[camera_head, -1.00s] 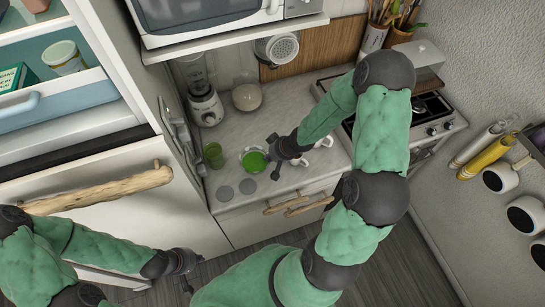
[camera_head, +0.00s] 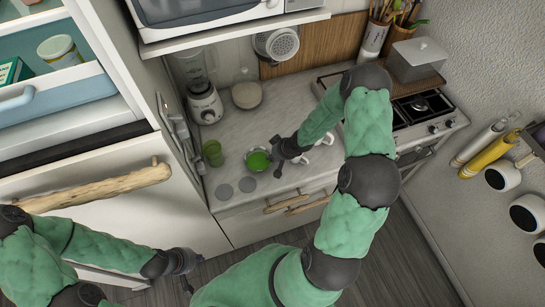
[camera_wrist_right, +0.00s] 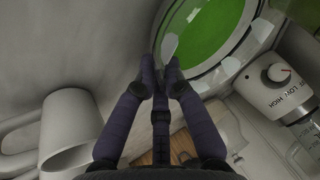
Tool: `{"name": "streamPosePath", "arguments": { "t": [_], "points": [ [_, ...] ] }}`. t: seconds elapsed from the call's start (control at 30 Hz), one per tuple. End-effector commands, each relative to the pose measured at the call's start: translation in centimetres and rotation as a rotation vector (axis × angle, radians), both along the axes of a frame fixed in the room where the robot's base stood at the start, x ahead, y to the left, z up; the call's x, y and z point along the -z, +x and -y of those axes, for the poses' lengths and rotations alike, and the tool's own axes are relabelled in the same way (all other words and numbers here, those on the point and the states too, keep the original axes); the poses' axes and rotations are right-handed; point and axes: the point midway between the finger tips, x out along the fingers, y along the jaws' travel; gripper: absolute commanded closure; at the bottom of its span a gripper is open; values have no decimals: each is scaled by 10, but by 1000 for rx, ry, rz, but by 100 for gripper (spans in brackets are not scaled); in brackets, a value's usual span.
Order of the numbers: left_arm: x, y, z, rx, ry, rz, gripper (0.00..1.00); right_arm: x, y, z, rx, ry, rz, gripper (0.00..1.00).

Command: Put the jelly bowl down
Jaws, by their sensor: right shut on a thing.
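The jelly bowl (camera_head: 258,161), a clear bowl with bright green contents, is at the counter's front left part, just left of my right gripper (camera_head: 276,154). In the right wrist view, the bowl's rim (camera_wrist_right: 247,38) is at the top and the fingers of my right gripper (camera_wrist_right: 162,72) are closed together at its near edge. My right gripper is shut on the bowl's rim. Whether the bowl's base touches the counter is hidden. My left gripper (camera_head: 186,270) hangs low at the left, before the cabinet; its finger opening is unclear.
Two grey discs (camera_head: 225,191) lie on the counter (camera_head: 228,134) in front of the bowl. A green glass (camera_head: 213,153) stands left of it, a blender (camera_head: 206,103) and a pale bowl (camera_head: 247,94) behind. White cups (camera_head: 325,140) stand to the right, near the stove (camera_head: 421,107).

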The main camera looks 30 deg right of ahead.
Motion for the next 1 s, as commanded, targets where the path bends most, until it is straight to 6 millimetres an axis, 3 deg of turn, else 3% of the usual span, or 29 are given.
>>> {"name": "streamPosePath", "arguments": {
  "t": [0.23, 0.27, 0.33, 0.77, 1.0],
  "points": [
    [1, 0, 0, 0, 0, 1, 100, 2, 1, 0, 0, -1, 2, 100],
    [1, 0, 0, 0, 0, 1, 100, 2, 0, 0, -1, 0, 0, 83],
    [1, 0, 0, 0, 0, 1, 100, 1, 0, 0, -1, 0, 0, 65],
    [-3, 0, 0, 0, 0, 0, 100, -5, -1, 1, 1, -1, 1, 65],
    [-19, 0, 0, 0, 0, 0, 100, -41, -18, 10, 1, -2, 1, 65]
  ]
}}
